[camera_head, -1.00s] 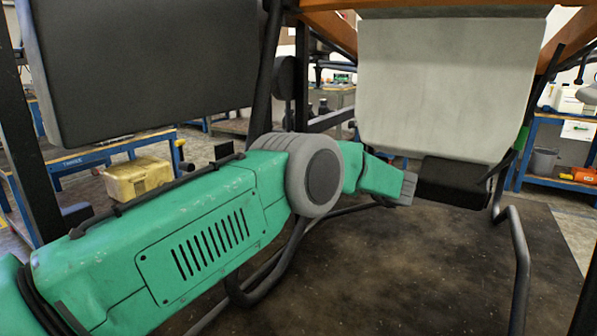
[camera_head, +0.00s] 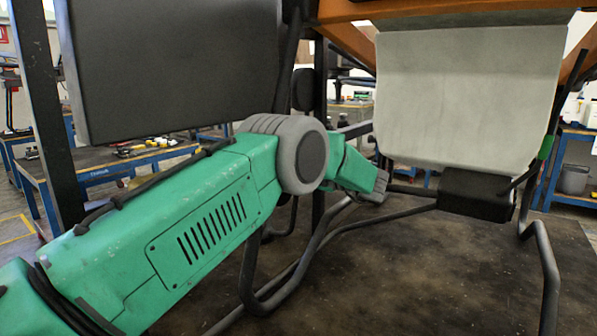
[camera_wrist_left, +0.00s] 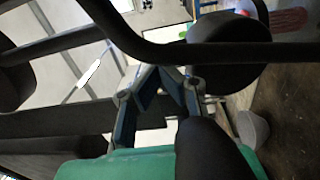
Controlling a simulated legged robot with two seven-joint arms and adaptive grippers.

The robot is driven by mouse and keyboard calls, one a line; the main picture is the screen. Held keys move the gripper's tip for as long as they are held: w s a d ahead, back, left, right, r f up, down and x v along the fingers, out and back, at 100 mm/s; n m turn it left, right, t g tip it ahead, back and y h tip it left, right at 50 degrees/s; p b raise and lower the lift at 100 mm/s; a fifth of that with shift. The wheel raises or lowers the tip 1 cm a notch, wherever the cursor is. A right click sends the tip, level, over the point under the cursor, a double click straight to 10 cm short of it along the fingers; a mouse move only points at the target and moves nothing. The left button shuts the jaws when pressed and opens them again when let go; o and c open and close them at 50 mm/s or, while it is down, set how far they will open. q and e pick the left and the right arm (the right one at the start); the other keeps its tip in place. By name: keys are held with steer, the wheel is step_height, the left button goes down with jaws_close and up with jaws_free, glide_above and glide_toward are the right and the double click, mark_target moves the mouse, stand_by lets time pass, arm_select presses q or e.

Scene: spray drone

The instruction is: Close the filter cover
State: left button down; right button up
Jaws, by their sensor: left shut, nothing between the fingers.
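I cannot pick out a filter cover for certain in either view. The drone's pale tank (camera_head: 465,95) hangs at the right of the head view, with a black rounded part (camera_head: 478,194) below it. My green left arm reaches in from the left and ends in a grey part (camera_head: 378,186), to the left of the black part and apart from it; its fingers are not clear there. In the left wrist view my left gripper (camera_wrist_left: 160,78) is shut and empty, close to a dark tube (camera_wrist_left: 200,53). My right gripper is not in view.
A large dark panel (camera_head: 172,65) hangs at upper left, above my arm. Bent dark tubes (camera_head: 545,262) of the drone frame stand on the right and behind the arm. Blue workbenches (camera_head: 105,165) stand farther back.

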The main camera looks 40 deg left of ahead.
arm_select(q)
steer(key=a+p, duration=0.1)
steer(key=a+r+h+p, duration=0.1)
steer(key=a+h+p, duration=0.1)
steer(key=shift+s+a+r, duration=0.25)
steer(key=shift+a, duration=0.05)
steer(key=shift+a+f+h+p, duration=0.1)
steer(key=shift+a+h+p, duration=0.35)
steer(key=shift+a+h, duration=0.15)
steer(key=shift+d, duration=0.5)
